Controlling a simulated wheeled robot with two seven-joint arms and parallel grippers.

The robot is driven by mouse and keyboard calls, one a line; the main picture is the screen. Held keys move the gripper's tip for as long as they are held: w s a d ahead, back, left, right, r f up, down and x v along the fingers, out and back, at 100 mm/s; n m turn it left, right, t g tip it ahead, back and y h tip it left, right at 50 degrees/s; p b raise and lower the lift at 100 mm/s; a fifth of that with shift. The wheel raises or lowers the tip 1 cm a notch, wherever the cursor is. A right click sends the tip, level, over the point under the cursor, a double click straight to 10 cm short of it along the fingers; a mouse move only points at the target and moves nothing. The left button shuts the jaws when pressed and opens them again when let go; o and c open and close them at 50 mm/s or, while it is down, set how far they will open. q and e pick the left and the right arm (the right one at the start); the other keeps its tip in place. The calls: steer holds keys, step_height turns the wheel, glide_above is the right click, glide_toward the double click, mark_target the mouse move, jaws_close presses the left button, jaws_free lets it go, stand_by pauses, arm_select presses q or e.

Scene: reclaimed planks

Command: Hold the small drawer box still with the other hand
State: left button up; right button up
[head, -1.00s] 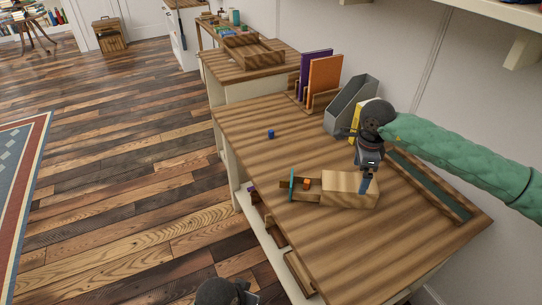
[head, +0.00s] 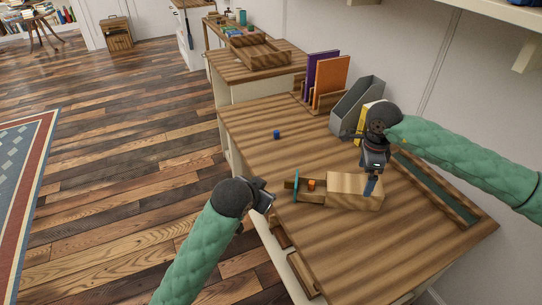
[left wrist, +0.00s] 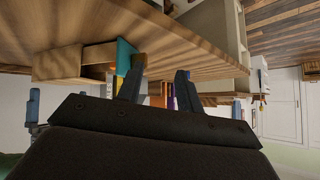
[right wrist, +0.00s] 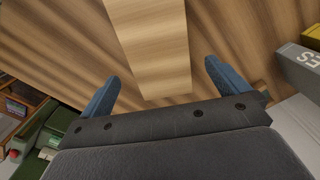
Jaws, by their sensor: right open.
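The small drawer box (head: 352,190) lies on the table with its drawer (head: 312,196) pulled out to the left. The drawer has a teal front (head: 295,186), and an orange cube (head: 311,185) sits in it. My right gripper (head: 370,186) is open over the box's right end. In the right wrist view, the box (right wrist: 152,40) shows between the spread fingers (right wrist: 160,75); I cannot tell whether they touch it. My left gripper (head: 267,200) is by the table's left edge, left of the drawer front and apart from it. Its fingers (left wrist: 160,78) are open and empty.
A small blue cube (head: 277,134) stands on the table (head: 250,120) behind the drawer. A grey file holder (head: 355,105) and upright purple (head: 322,75) and orange (head: 331,80) folders stand at the back. The tabletop in front of the box is clear.

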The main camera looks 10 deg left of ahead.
mark_target(362, 185)
arm_select(q)
steer(key=w+r+m+g+h, duration=0.1)
steer(key=w+r+m, duration=0.5)
steer(key=w+r, duration=0.9)
arm_select(e)
steer(key=shift+f, duration=3.9)
arm_select(q)
steer(key=s+f+m+g+h, duration=0.2)
steer(key=s+f+m+g, duration=0.2)
steer(key=f+m+g, duration=0.4)
step_height(362, 185, down, 2)
steer(key=shift+s+d+f+g, duration=0.15)
steer(key=shift+s+d+g, duration=0.25)
steer(key=shift+g, duration=0.2)
arm_select(e)
steer(key=shift+c, duration=0.2)
